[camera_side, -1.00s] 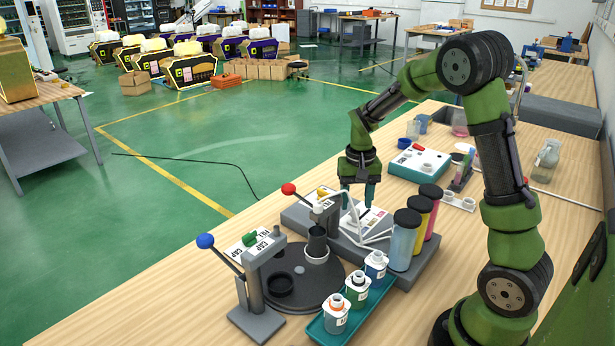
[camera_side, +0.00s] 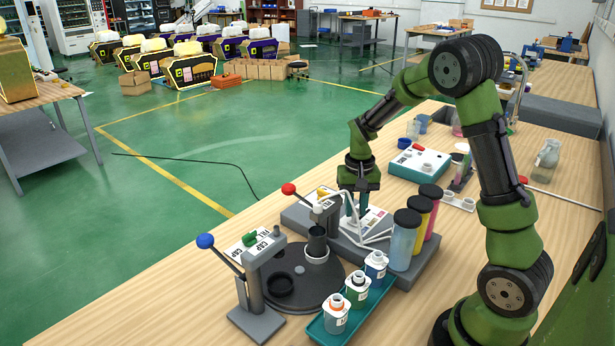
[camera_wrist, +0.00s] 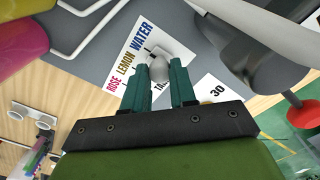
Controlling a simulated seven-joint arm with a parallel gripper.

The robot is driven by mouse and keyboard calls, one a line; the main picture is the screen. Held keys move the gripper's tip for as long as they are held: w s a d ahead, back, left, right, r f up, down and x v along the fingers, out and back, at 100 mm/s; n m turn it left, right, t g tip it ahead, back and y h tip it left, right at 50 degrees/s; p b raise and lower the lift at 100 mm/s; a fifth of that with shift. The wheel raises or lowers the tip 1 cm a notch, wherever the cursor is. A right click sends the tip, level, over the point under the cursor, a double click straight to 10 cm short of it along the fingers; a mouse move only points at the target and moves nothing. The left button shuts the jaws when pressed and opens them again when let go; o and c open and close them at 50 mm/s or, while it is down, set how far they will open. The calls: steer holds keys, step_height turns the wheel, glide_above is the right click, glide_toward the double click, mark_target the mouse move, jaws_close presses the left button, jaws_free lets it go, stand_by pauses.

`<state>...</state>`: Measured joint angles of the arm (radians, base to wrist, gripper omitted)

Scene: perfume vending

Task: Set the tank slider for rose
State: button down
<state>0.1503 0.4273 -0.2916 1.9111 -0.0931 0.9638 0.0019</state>
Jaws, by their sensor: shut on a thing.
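My gripper (camera_side: 357,212) is low over the white label panel on the grey dispenser base. In the wrist view my gripper (camera_wrist: 160,82) has its green fingers shut on a round grey knob, the tank slider (camera_wrist: 158,66). The slider's label (camera_wrist: 138,50) reads ROSE, LEMON and WATER, with ROSE at lower left and WATER at upper right. The fingers hide part of the label and slot, so I cannot tell exactly which word the knob is level with. Blue (camera_side: 403,240), yellow (camera_side: 415,222) and pink (camera_side: 431,205) tanks stand to the right.
White tubes (camera_side: 350,215) run from the tanks close beside my gripper. The red-knobbed lever (camera_side: 289,189) and blue-knobbed lever (camera_side: 205,241) stand at left. A teal tray (camera_side: 333,326) of bottles is in front. A white button box (camera_side: 419,163) stands behind.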

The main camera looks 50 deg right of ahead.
glide_above(369, 210)
stand_by(0.4)
steer(key=shift+d, duration=0.1)
steer(key=c, duration=1)
jaws_free()
steer(key=shift+o, duration=0.5)
steer(key=shift+r, duration=0.1)
steer(key=shift+r, duration=0.2)
step_height(369, 210, up, 16)
steer(key=shift+r, duration=0.2)
